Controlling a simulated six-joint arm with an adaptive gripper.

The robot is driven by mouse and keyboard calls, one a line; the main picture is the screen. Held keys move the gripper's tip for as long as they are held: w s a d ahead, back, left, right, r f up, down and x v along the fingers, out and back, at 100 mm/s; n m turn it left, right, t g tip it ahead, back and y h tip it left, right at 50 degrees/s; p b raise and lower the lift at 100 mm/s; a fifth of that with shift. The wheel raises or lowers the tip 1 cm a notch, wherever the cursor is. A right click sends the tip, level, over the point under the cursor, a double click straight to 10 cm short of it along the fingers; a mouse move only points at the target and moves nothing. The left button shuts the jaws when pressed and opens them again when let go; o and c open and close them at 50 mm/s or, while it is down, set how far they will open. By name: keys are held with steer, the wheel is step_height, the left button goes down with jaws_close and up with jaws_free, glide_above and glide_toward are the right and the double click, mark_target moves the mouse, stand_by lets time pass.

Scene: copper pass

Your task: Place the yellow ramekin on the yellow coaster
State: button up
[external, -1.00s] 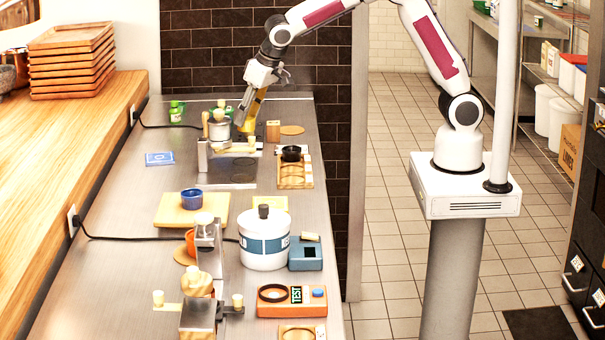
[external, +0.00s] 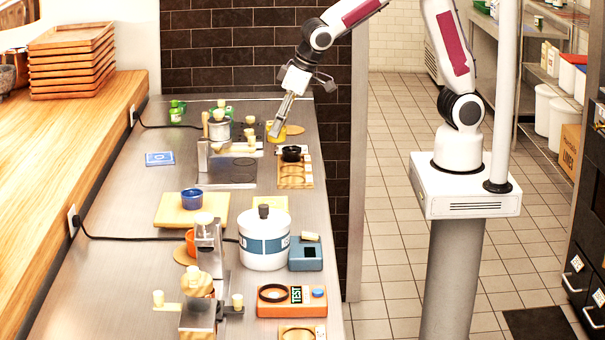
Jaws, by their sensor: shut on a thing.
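My gripper (external: 275,132) is at the far right part of the steel counter, pointing down. It is shut on the yellow ramekin (external: 278,137), which is small and partly hidden by the fingers. A flat round tan-yellow disc (external: 295,130), which looks like the yellow coaster, lies just to the right of the ramekin. I cannot tell whether the ramekin touches the counter or overlaps the disc's edge.
A black bowl (external: 291,153) stands on a wooden rack (external: 295,180) nearer the camera. A pot (external: 219,127) and a hotplate (external: 232,172) are to the left. A blue bowl (external: 192,199) sits on a board, and a large white canister (external: 264,240) stands nearer.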

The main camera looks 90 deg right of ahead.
steer(key=w+a+r+n, duration=0.1)
steer(key=a+r+n, duration=0.1)
steer(key=a, duration=2.2)
steer(key=shift+w+a+r+y, duration=0.25)
steer(key=shift+r+y, duration=0.15)
steer(key=shift+r, duration=0.15)
glide_above(273, 203)
steer(key=shift+a+f, duration=0.1)
steer(key=shift+f, duration=3.05)
steer(key=shift+f, duration=1.85)
steer(key=shift+f, duration=0.15)
